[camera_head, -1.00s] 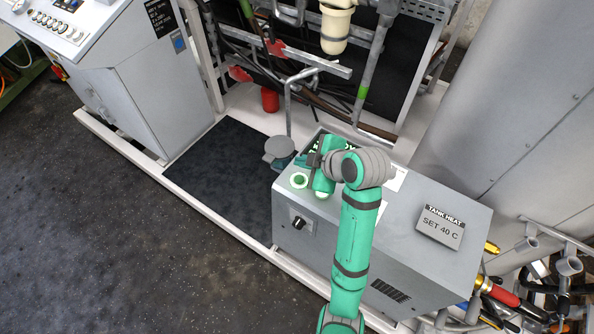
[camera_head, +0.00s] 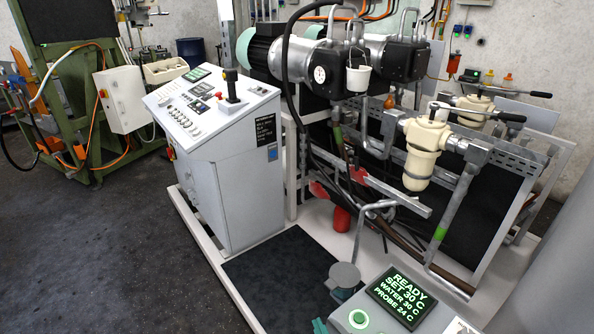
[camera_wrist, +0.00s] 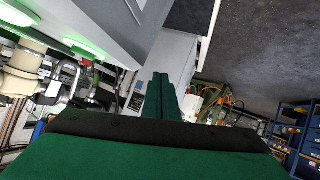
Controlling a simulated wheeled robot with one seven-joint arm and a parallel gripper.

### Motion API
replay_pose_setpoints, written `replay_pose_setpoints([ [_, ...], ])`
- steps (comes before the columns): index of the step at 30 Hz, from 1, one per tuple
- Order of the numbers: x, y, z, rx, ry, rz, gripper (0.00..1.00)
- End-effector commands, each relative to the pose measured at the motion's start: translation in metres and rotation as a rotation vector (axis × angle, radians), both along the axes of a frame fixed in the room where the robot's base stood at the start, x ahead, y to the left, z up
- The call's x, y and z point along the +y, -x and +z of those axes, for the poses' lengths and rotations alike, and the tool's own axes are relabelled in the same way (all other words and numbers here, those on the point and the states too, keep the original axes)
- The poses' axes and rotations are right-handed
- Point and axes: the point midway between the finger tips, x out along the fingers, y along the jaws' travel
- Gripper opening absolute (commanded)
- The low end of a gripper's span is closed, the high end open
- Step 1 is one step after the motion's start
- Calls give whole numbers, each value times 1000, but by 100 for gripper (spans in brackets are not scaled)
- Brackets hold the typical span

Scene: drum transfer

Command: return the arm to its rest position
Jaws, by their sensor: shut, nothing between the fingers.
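My gripper (camera_wrist: 165,97) shows in the wrist view as two dark green fingers lying together, with nothing between them. Its tips point toward a grey cabinet in the background and touch nothing that I can see. In the head view the gripper is not visible; only a small green piece, perhaps of my arm, shows at the bottom edge. The heater box's screen (camera_head: 398,297) reads READY, SET 30 C, WATER 30 C, PROBE 24 C. A lit green round button (camera_head: 358,319) is beside it.
A grey control console (camera_head: 225,165) stands left of a frame with pumps, pipes and a cream filter housing (camera_head: 425,155). A dark mat (camera_head: 280,280) lies before it. Open floor (camera_head: 110,250) is at the left. Blue shelving (camera_wrist: 300,135) shows in the wrist view.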

Motion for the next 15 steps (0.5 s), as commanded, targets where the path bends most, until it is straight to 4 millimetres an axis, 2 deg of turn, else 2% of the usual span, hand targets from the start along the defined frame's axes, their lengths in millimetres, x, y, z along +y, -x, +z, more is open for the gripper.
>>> replay_pose_setpoints([
  [1, 10, 10, -10, 3, -30, -25, 0],
  [6, 30, 43, -34, -14, -113, -139, 0],
  [15, 50, 121, -61, -48, -205, -301, 0],
])
